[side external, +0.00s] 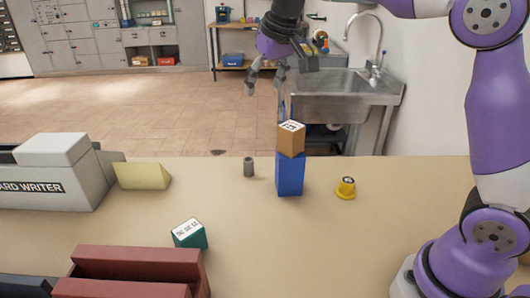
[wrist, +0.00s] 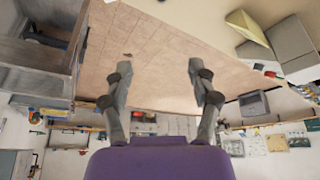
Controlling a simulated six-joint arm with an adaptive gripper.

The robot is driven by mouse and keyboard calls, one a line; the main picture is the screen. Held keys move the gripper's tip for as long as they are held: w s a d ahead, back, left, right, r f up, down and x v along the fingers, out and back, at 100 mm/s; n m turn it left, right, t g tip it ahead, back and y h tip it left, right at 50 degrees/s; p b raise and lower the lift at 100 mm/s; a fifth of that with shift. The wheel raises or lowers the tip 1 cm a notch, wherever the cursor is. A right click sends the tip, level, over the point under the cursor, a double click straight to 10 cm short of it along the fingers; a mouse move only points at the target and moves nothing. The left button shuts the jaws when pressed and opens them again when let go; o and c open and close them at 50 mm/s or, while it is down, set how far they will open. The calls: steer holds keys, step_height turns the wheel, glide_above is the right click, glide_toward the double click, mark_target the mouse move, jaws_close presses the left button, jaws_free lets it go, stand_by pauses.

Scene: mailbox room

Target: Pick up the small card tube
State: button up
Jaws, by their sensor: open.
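The small card tube (side external: 249,167) is a short grey cylinder standing upright on the tan table, left of a tall blue block. My gripper (side external: 265,86) is in the air high above the tabletop, well above the tube and not touching it. In the wrist view my gripper (wrist: 160,67) has its two fingers spread wide, with nothing between them. The tube cannot be made out in the wrist view.
A brown box (side external: 291,139) sits on the blue block (side external: 290,175). A yellow knob-like piece (side external: 346,188) is to the right. A yellow wedge (side external: 142,176), card writer (side external: 55,173), teal box (side external: 190,234) and red tray (side external: 140,263) are to the left. The table's front middle is clear.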

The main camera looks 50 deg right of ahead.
steer(key=w+f, duration=0.2)
steer(key=w, duration=0.2)
glide_toward(249, 160)
steer(key=x, duration=0.5)
steer(key=shift+w+d, duration=0.1)
steer(key=x, duration=0.5)
steer(key=shift+f, duration=0.4)
steer(key=c, duration=0.9)
